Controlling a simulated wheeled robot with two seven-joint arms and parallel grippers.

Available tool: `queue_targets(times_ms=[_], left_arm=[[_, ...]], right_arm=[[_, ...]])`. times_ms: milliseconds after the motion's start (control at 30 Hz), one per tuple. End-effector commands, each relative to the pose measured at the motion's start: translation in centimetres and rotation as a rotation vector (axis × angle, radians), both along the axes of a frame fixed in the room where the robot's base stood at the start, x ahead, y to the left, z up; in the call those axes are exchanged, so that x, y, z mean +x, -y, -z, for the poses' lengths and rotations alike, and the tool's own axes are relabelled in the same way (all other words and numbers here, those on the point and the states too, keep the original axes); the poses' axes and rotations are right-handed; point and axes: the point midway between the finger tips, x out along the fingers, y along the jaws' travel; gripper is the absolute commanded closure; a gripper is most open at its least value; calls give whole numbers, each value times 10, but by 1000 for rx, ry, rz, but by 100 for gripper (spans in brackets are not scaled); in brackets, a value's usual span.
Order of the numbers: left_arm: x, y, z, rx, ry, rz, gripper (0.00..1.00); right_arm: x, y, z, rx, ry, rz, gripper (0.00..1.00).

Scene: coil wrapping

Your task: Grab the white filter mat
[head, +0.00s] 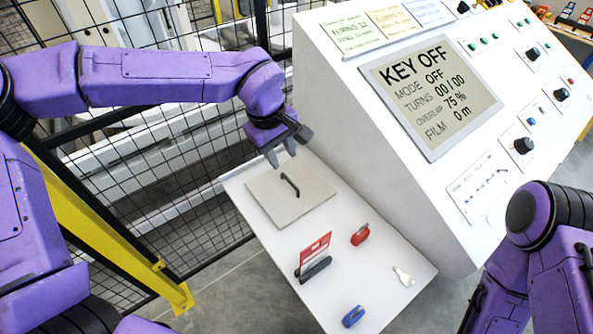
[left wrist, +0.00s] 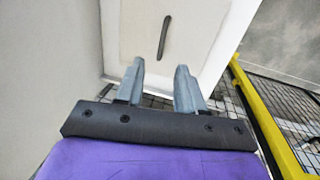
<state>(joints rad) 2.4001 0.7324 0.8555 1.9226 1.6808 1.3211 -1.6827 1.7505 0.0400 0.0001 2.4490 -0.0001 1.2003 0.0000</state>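The filter mat (head: 310,197) is a pale off-white square with a dark bar handle (head: 290,186) across its middle. It lies flat at the far end of the white shelf (head: 375,262). My left gripper (head: 281,154) is open and empty, just above and beyond the mat's far edge. In the left wrist view the two grey fingers (left wrist: 160,66) are apart, with the mat (left wrist: 190,30) and its handle (left wrist: 165,37) ahead of them. My right arm is at the lower right of the head view; its fingers cannot be made out clearly.
On the shelf lie a red-and-black item (head: 314,262), a red tool (head: 360,234), a white key-like piece (head: 403,276) and a blue tool (head: 353,316). The control console (head: 400,170) rises to the right. A mesh fence (head: 150,170) with a yellow frame (head: 95,220) stands left.

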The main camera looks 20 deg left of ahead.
Motion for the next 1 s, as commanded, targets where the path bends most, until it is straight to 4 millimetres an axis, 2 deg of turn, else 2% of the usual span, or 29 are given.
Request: queue_targets(times_ms=[200,367,500,600,867,900,1000], left_arm=[[5,5,37,3,-5,3,62],[8,8,55,3,-4,4,62],[12,11,78,5,-5,4,62],[14,12,95,4,-5,2,62],[16,13,103,1,0,0,62],[16,13,103,2,-1,0,69],[16,13,103,2,-1,0,100]], right_arm=[[-1,0,-5,0,-2,0,57],[-1,0,-9,0,-2,0,57],[-1,0,-20,0,-2,0,57],[0,0,-21,0,-1,0,57],[-1,0,-20,0,-2,0,57],[-1,0,-20,0,-2,0,57],[-1,0,-20,0,-2,0,57]])
